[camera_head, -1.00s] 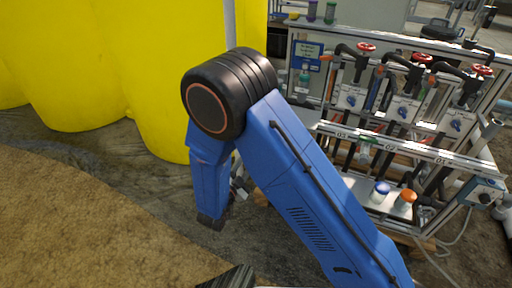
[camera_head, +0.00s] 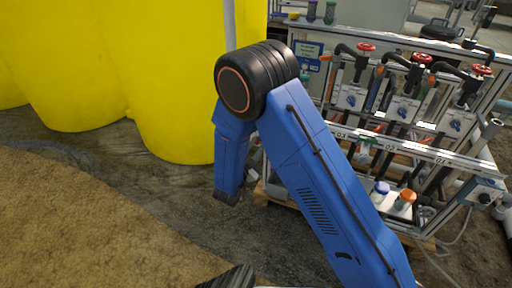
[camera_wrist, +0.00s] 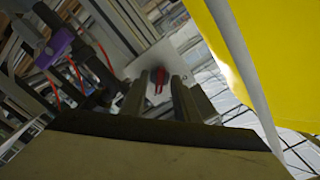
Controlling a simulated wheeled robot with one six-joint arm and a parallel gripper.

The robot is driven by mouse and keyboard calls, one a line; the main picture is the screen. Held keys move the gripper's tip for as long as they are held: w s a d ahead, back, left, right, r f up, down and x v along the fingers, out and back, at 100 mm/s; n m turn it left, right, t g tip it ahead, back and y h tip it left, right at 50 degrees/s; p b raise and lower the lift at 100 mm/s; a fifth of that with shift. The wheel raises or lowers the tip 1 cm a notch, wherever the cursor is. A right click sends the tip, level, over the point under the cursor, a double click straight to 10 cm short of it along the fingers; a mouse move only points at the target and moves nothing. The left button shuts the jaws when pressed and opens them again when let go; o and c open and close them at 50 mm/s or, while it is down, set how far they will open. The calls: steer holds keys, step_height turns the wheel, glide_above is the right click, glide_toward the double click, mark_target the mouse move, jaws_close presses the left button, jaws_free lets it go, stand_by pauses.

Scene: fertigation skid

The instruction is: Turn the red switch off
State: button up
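In the wrist view, a red switch (camera_wrist: 159,77) sits on a light grey plate (camera_wrist: 176,62). Its front edge points toward me. My gripper (camera_wrist: 159,88) is open, its two dark fingers apart and with the switch showing between and just beyond their tips. I cannot tell whether they touch it. In the head view my blue arm covers the left end of the skid, and neither my gripper nor the red switch can be made out there.
The skid frame (camera_head: 432,152) carries red valve wheels (camera_head: 420,58) and small boxes with blue knobs (camera_head: 403,111). An orange-capped bottle (camera_head: 405,199) and a blue-capped one (camera_head: 380,190) stand low. A yellow tank (camera_head: 165,90) fills the left. Open ground lies in front.

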jaws_close()
steer(key=shift+n, duration=0.3)
steer(key=n, duration=1.7)
steer(key=shift+s, duration=0.1)
steer(key=shift+n, duration=0.3)
jaws_free()
